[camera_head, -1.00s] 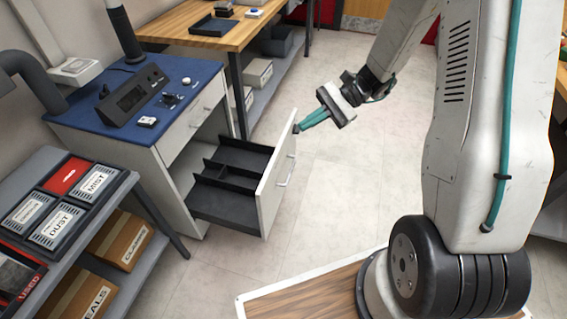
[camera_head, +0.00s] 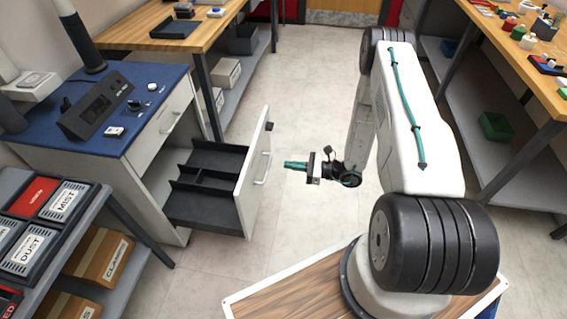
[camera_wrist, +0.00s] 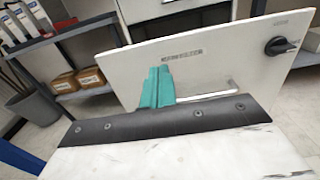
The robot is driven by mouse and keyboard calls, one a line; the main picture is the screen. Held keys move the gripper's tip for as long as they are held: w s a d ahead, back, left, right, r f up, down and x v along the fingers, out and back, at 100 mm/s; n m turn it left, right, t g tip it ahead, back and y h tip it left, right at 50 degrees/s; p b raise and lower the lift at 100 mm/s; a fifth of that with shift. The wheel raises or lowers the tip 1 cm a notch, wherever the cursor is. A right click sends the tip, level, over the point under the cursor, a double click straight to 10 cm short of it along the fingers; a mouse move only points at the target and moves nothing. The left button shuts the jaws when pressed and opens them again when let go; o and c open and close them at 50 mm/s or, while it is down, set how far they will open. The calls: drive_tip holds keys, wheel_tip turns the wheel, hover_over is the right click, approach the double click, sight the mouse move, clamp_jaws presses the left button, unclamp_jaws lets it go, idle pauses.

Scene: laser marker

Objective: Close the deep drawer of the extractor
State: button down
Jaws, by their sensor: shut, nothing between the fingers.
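The extractor cabinet (camera_head: 150,150) has a blue top and stands at the left in the head view. Its deep drawer (camera_head: 205,190) is pulled out, with dark dividers inside and a white front panel (camera_head: 254,172). The panel carries a bar handle and a dark knob; it also fills much of the wrist view (camera_wrist: 215,65). My gripper (camera_head: 287,165) is shut and empty, its teal fingers pointing left at the panel's outer face. In the head view a small gap shows between the fingertips and the panel. In the wrist view the fingers (camera_wrist: 158,75) overlap the panel near the handle.
A grey shelf rack (camera_head: 110,200) with labelled boxes stands left of the drawer. A wooden bench (camera_head: 175,40) is behind it, and another bench (camera_head: 520,60) is at the right. The floor (camera_head: 310,110) around my gripper is clear.

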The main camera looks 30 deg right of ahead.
sight(250, 160)
drive_tip(key=x, duration=1.1)
drive_tip(key=shift+w+a, duration=0.3)
drive_tip(key=shift+a, duration=0.1)
